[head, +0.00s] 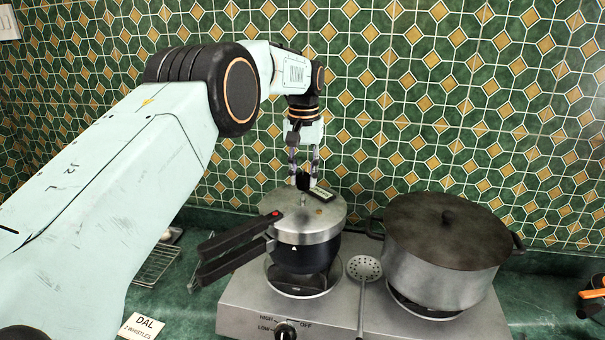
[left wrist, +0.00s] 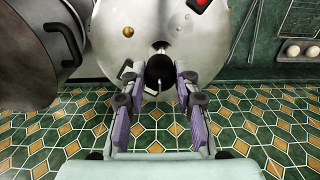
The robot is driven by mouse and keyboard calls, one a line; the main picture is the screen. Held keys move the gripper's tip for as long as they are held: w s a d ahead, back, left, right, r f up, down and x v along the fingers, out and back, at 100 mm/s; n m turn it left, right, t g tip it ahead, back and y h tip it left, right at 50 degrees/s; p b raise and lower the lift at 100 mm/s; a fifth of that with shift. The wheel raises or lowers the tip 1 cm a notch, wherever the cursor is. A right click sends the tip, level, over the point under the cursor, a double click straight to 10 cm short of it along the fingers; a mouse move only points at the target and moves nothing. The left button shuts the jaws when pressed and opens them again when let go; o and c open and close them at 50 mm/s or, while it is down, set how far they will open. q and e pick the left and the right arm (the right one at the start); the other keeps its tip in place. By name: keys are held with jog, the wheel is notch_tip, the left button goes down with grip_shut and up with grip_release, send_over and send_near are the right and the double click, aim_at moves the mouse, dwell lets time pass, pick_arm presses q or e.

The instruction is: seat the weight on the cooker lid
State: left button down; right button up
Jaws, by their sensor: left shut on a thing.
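The pressure cooker (head: 308,254) stands on the left burner with its silver lid (head: 285,210) on. My left gripper (head: 303,177) comes down from above, near the lid's far side, and is shut on the small black weight (head: 302,182). In the left wrist view the round black weight (left wrist: 159,68) sits between the purple-padded fingers (left wrist: 160,84), in front of the lid (left wrist: 135,22). A small metal post (left wrist: 160,46) shows on the lid just beyond the weight. I cannot tell whether the weight touches the lid. My right gripper is not in view.
A large lidded pot (head: 440,262) stands on the right burner. A slotted spoon (head: 363,270) lies between the burners on the hotplate (head: 245,300). The cooker's long black handles (head: 232,252) point left. The tiled wall (head: 400,110) is close behind. A DAL card (head: 142,327) is at front left.

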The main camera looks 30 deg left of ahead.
aim_at(303, 194)
pick_arm(q)
jog(key=shift+a+f, duration=0.1)
jog(key=shift+f, duration=1.9)
jog(key=c, duration=0.9)
grip_release()
jog(key=shift+c, duration=0.2)
notch_tip(303, 194, up, 11)
jog(key=shift+r, duration=0.45)
